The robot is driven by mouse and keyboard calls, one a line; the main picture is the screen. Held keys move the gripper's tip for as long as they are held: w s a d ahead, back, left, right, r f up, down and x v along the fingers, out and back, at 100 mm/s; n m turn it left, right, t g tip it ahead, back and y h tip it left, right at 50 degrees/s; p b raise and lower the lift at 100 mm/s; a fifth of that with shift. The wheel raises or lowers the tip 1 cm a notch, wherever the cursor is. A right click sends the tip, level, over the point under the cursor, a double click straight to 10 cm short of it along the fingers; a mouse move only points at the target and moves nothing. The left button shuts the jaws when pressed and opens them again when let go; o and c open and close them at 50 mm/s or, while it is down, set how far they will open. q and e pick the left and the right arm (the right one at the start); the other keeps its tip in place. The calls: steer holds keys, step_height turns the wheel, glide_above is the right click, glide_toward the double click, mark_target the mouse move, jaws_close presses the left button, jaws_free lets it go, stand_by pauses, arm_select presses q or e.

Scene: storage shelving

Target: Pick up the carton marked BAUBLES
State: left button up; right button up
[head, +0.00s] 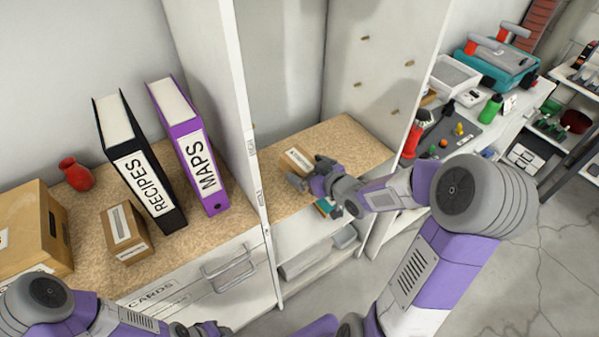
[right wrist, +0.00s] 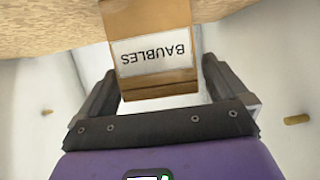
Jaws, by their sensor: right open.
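The carton marked BAUBLES (head: 297,160) is a small brown box with a white label. It stands on the cork-like shelf board of the right bay. In the right wrist view the carton (right wrist: 150,22) appears upside down, its label readable, in the gap between the two fingers. My right gripper (head: 308,178) is open at the carton's front; whether the fingers touch its sides I cannot tell. It also shows in the right wrist view (right wrist: 158,70). My left gripper (head: 207,330) is at the bottom edge of the head view, partly cut off, away from the carton.
An upright white divider (head: 240,110) stands left of the carton's bay. Left of it are a MAPS binder (head: 187,140), a RECIPES binder (head: 135,160), another small carton (head: 127,232), a red vase (head: 76,174) and a large box (head: 35,228). The board right of the carton is clear.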

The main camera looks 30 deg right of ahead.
steer(key=x, duration=0.2)
steer(key=shift+w+f, duration=0.2)
steer(key=shift+w, duration=0.1)
steer(key=shift+r, duration=0.1)
steer(key=c, duration=1.3)
